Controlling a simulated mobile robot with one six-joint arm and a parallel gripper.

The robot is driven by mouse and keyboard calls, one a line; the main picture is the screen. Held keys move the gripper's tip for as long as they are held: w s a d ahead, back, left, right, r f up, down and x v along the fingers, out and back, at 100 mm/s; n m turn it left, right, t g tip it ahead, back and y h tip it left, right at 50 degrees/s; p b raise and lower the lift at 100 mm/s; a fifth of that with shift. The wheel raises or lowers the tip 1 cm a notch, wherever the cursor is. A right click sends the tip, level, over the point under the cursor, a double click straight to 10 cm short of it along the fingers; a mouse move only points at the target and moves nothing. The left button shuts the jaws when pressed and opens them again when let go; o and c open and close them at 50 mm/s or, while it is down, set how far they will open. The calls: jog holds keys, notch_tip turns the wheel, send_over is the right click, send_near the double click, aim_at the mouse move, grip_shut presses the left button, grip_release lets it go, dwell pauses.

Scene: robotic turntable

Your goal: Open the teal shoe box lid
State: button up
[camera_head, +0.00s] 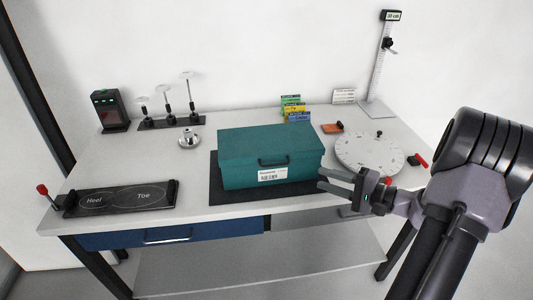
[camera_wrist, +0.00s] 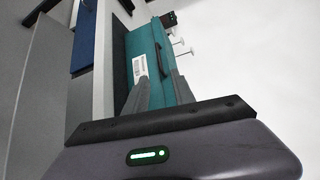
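The teal shoe box (camera_head: 240,172) stands on a dark mat (camera_head: 217,196) in the middle of the table, with its lid (camera_head: 265,141) closed. A dark handle (camera_head: 273,163) and a white label (camera_head: 272,175) are on its front. Whether a finger touches the box cannot be told.
A white round turntable (camera_head: 368,154) is right of the box, and a height gauge (camera_head: 378,75) stands behind it. A black Heel/Toe plate (camera_head: 120,198) lies at left. Small stands (camera_head: 170,122) and colored cards (camera_head: 295,108) are at the back. A blue drawer (camera_head: 165,233) is below the tabletop.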

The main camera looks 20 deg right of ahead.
aim_at(276, 165)
jog(key=b+x, duration=0.2)
jog(key=x, duration=1.3)
jog(key=shift+w+a+f, duration=0.15)
jog(key=shift+w+a, duration=0.05)
jog(key=shift+a, duration=0.15)
grip_shut()
dwell(0.3)
